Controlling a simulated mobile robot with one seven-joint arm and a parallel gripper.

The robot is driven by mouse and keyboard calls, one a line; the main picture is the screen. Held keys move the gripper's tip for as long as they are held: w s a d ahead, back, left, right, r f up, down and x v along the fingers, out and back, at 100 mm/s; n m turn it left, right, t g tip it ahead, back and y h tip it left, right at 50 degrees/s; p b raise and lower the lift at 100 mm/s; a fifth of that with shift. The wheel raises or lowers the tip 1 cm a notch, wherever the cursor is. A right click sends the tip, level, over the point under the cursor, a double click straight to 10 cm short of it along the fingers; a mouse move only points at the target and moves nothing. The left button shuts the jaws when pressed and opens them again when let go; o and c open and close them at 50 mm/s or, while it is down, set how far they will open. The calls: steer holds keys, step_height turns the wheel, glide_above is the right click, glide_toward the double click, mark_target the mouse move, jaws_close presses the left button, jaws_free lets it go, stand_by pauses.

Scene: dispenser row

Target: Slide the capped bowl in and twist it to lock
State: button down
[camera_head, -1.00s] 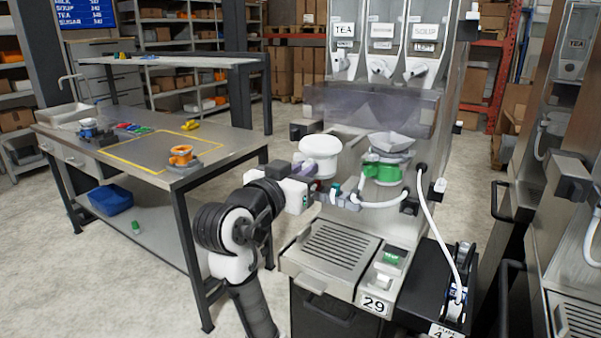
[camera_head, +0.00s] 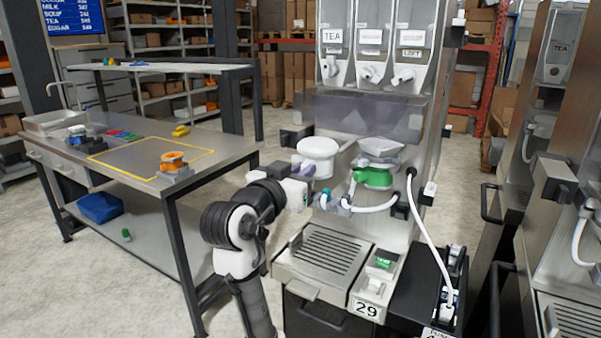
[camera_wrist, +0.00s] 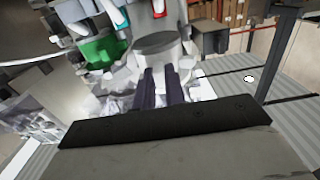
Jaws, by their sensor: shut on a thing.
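The capped bowl (camera_head: 318,150) is white with a round, wide top. It is upright at the left front of the dispenser machine (camera_head: 335,205), left of a similar unit with a green collar (camera_head: 373,177). My gripper (camera_head: 305,170) is shut on the bowl's lower part from the left. In the wrist view the two dark fingers (camera_wrist: 162,88) reach to the pale bowl (camera_wrist: 160,45), and the green-collared unit (camera_wrist: 100,50) is to the left. I cannot tell whether the bowl touches its mount, as its back side is hidden.
A white hose (camera_head: 375,207) and small fittings are just right of my gripper. A slotted drip tray (camera_head: 325,252) lies below. A smoky transparent shield (camera_head: 365,112) is above. A steel table (camera_head: 120,190) with an orange ring (camera_head: 173,160) stands to the left.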

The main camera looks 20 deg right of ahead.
mark_target(316, 161)
steer(key=shift+x, duration=1.45)
steer(key=shift+w+d, duration=0.1)
steer(key=shift+p+x, duration=0.3)
steer(key=shift+x, duration=1.05)
steer(key=shift+w+d, duration=0.1)
steer(key=shift+f, duration=0.1)
steer(key=shift+w+a+m+g+h, duration=0.2)
steer(key=shift+m+g+h, duration=0.25)
steer(key=shift+g, duration=0.1)
steer(key=shift+w+a+m+g+h, duration=0.2)
steer(key=shift+m+g+h, duration=0.15)
steer(key=shift+m+g, duration=0.15)
